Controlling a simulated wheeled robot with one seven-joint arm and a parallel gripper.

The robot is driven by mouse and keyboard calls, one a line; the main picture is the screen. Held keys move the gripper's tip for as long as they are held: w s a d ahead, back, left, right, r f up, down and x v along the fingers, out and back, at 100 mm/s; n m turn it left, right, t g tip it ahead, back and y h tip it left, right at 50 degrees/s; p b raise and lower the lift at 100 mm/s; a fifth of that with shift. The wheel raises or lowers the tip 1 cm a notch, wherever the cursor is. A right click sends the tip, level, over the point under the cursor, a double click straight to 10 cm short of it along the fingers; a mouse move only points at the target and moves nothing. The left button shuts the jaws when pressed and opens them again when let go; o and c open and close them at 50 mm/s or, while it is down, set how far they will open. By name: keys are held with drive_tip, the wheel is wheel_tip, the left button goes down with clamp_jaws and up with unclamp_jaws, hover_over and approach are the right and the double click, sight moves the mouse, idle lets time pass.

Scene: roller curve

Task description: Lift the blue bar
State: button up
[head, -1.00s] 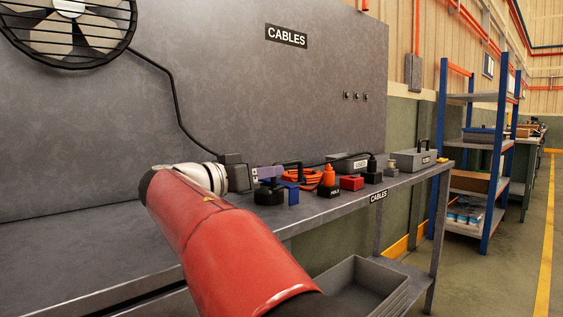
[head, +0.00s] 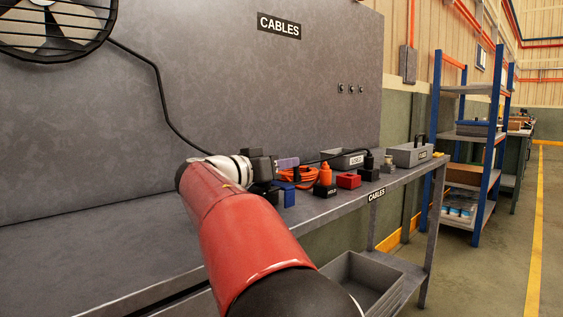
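My red arm reaches over the bench from the bottom of the head view. My dark gripper (head: 259,165) is at its white wrist, above the bench's front part. A short pale blue-violet bar-shaped piece (head: 287,163) sticks out just right of the gripper, above the bench items. I cannot tell whether it is the blue bar in the gripper or part of the gripper. A darker blue block (head: 287,194) stands on the bench below it, beside black pieces partly hidden by my arm. The fingertips are too small and hidden to show whether they are shut.
Right along the bench (head: 130,235) are an orange cable coil (head: 299,176), an orange-topped black item (head: 325,178), a red box (head: 348,181) and grey cases (head: 411,155). A fan (head: 55,28) is at upper left. An open grey bin (head: 362,280) sits below. The bench's left part is clear.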

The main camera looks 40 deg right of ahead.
drive_tip(key=shift+d, duration=0.1)
clamp_jaws()
drive_tip(key=shift+r, duration=0.1)
idle(0.3)
